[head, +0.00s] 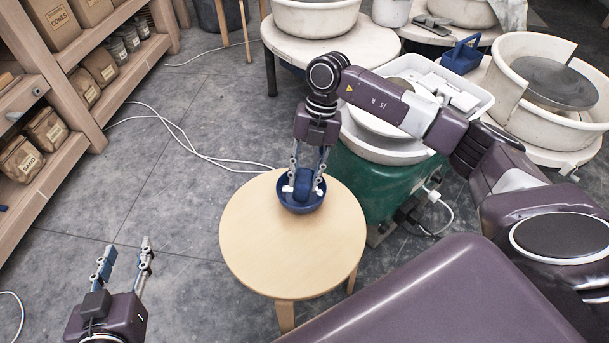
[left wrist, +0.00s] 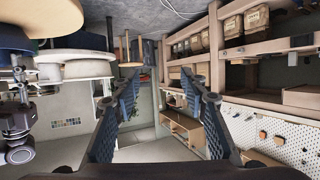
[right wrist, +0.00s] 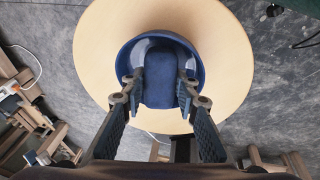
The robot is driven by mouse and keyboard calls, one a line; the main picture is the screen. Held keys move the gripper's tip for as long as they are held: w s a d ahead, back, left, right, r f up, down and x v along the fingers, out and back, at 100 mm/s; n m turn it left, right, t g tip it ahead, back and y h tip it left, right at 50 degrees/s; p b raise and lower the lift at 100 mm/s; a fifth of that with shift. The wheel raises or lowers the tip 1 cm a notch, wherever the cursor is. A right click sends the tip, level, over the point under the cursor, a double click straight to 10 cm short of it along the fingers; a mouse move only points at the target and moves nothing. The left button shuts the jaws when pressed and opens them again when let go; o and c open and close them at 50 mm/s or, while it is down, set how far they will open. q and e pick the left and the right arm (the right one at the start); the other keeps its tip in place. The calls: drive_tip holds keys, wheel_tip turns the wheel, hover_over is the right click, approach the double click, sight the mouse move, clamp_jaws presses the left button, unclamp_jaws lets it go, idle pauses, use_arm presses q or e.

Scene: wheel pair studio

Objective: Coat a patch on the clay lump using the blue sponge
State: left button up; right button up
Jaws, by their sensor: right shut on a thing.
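The blue sponge (head: 302,187) sits inside a dark blue bowl (head: 301,207) on a round wooden stool. My right gripper (head: 305,188) reaches down into the bowl and is shut on the sponge. The right wrist view also shows the sponge (right wrist: 160,82) between the two fingers, with the bowl's rim (right wrist: 213,52) around it. My left gripper (head: 125,258) is open and empty over the floor at the lower left, and its spread fingers show in the left wrist view (left wrist: 160,92). I cannot make out the clay lump; my right arm covers part of the wheel behind the stool.
The stool top (head: 265,250) is bare around the bowl. A green-bodied wheel (head: 375,190) stands close behind it on the right, with a white tray (head: 478,85) on top. Another wheel (head: 545,85) is further right. Shelves (head: 85,50) line the left, and white cables (head: 180,140) cross the floor.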

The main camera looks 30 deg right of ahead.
sight(302, 178)
use_arm(q)
drive_tip(key=shift+f, duration=0.1)
idle(0.3)
use_arm(e)
drive_tip(key=shift+r+p, duration=0.6)
drive_tip(key=shift+r, duration=0.25)
drive_tip(key=shift+r+p, duration=0.35)
drive_tip(key=shift+p, duration=0.15)
drive_tip(key=shift+r, duration=0.1)
drive_tip(key=shift+r+p, duration=0.55)
drive_tip(key=shift+p, duration=0.1)
use_arm(q)
drive_tip(key=shift+s+a+f+g+y+p, duration=0.55)
drive_tip(key=shift+s+a+f+g, duration=1.5)
drive_tip(key=shift+s, duration=2.3)
drive_tip(key=shift+s+a+f+g+y+p, duration=0.2)
drive_tip(key=shift+s+a+f+g+y, duration=0.65)
drive_tip(key=shift+s+f+g, duration=2.85)
use_arm(e)
drive_tip(key=shift+r, duration=0.85)
drive_tip(key=shift+r+p, duration=0.85)
drive_tip(key=shift+r, duration=0.05)
use_arm(q)
drive_tip(key=shift+f+n+t, duration=0.3)
drive_tip(key=shift+f+t, duration=0.35)
drive_tip(key=shift+f, duration=1)
use_arm(e)
drive_tip(key=shift+r, duration=0.3)
